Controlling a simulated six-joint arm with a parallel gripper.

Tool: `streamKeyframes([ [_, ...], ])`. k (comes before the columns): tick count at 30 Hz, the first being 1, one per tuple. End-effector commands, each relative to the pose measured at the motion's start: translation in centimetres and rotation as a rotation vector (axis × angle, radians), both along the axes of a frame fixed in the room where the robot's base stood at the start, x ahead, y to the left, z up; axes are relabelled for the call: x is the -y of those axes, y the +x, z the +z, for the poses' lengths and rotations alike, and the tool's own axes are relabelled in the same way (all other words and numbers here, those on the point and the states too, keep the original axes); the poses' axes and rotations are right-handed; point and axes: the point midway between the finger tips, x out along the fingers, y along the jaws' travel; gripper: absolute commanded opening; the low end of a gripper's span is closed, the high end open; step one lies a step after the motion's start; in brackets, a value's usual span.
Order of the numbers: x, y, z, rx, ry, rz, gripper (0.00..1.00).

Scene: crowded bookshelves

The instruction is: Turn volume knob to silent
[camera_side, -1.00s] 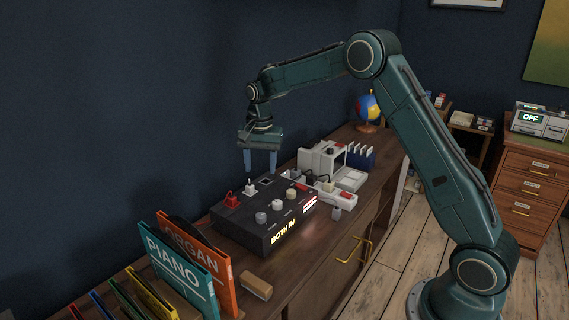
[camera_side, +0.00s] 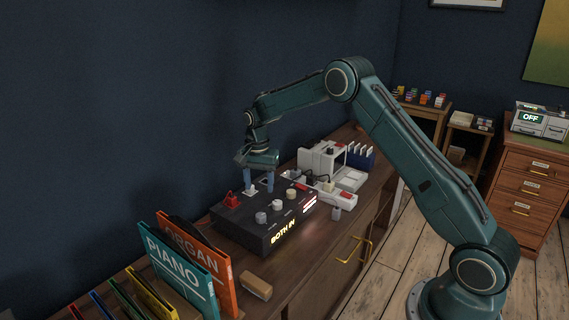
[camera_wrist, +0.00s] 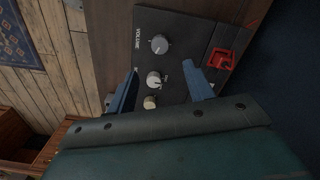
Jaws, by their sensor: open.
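A black control box (camera_side: 240,222) with a lit "BOTH IN" display stands on the wooden cabinet top. Three round knobs sit in a row on it. The volume knob (camera_wrist: 160,44) is grey, beside the printed word VOLUME in the wrist view; it appears to be the left knob (camera_side: 261,217) in the side view. My gripper (camera_side: 260,187) is open and empty, pointing down over the back of the box. In the wrist view my fingers (camera_wrist: 160,69) lie either side of the middle knob (camera_wrist: 154,78) in the picture. Whether they touch the box is unclear.
A red switch (camera_side: 231,200) stands on the box's left end. A grey-white device (camera_side: 325,158) and a white strip (camera_side: 335,193) are to the right. Record sleeves (camera_side: 180,265) and a wooden block (camera_side: 255,286) are at the front left.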

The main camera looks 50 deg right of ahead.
Motion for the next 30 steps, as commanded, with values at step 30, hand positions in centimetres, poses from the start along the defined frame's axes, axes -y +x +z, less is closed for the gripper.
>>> streamKeyframes([
  [30, 0.0, 0.0, -10.8, 0.0, 0.0, 0.0, 0.52],
])
